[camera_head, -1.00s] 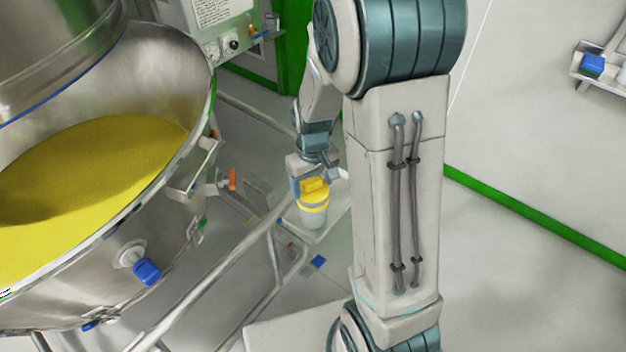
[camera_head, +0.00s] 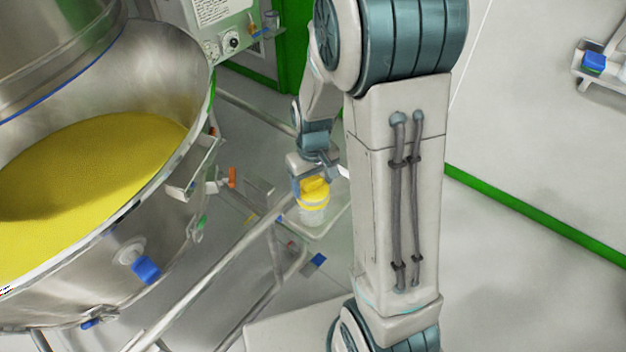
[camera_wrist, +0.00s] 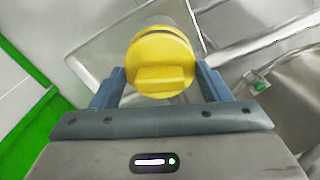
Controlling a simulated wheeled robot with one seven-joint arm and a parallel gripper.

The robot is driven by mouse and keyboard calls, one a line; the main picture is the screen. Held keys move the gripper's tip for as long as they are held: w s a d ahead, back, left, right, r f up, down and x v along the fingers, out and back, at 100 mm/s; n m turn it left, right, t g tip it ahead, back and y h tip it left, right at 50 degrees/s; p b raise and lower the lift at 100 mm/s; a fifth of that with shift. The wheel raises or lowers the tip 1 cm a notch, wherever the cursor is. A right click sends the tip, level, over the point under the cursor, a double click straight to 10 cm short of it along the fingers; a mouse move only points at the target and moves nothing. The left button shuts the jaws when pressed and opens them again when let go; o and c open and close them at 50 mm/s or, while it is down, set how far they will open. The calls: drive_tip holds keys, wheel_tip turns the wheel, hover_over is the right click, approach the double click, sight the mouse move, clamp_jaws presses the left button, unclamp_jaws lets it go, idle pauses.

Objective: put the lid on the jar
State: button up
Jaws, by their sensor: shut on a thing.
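The yellow lid (camera_head: 314,188) is at the top of the pale translucent jar (camera_head: 313,216) in the head view. The jar stands on a small light shelf or tray. My gripper (camera_head: 312,178) is above the jar, shut on the lid. In the wrist view the lid (camera_wrist: 160,62) sits between the two blue-grey fingers of my gripper (camera_wrist: 160,84), its raised grip bar toward the palm. Part of the jar (camera_wrist: 160,22) shows behind the lid. Whether the lid is fully seated on the rim I cannot tell.
A large steel bowl (camera_head: 185,95) with yellow powder fills the left. Metal rails (camera_head: 215,290) run beside the jar's tray (camera_head: 333,222). A control box (camera_head: 225,20) stands behind. Open floor (camera_head: 530,150) lies at the right.

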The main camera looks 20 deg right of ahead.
sight(313, 180)
drive_tip(key=shift+f+b, duration=0.6)
drive_tip(key=shift+f, duration=0.2)
drive_tip(key=o, duration=1)
drive_tip(key=shift+r, duration=0.1)
wheel_tip(313, 180, up, 14)
drive_tip(key=shift+f+p, duration=0.15)
drive_tip(key=shift+p, duration=0.35)
drive_tip(key=s+r+m+t, duration=0.1)
drive_tip(key=s+r, duration=0.1)
drive_tip(key=s, duration=0.2)
drive_tip(key=s+r+m+t+p, duration=0.1)
drive_tip(key=s, duration=0.4)
drive_tip(key=s+r+p, duration=0.1)
drive_tip(key=s+r, duration=0.1)
drive_tip(key=s, duration=0.2)
drive_tip(key=shift+s+r+m+t, duration=0.3)
drive_tip(key=shift+s+m+t, duration=0.05)
drive_tip(key=shift+m+t, duration=0.05)
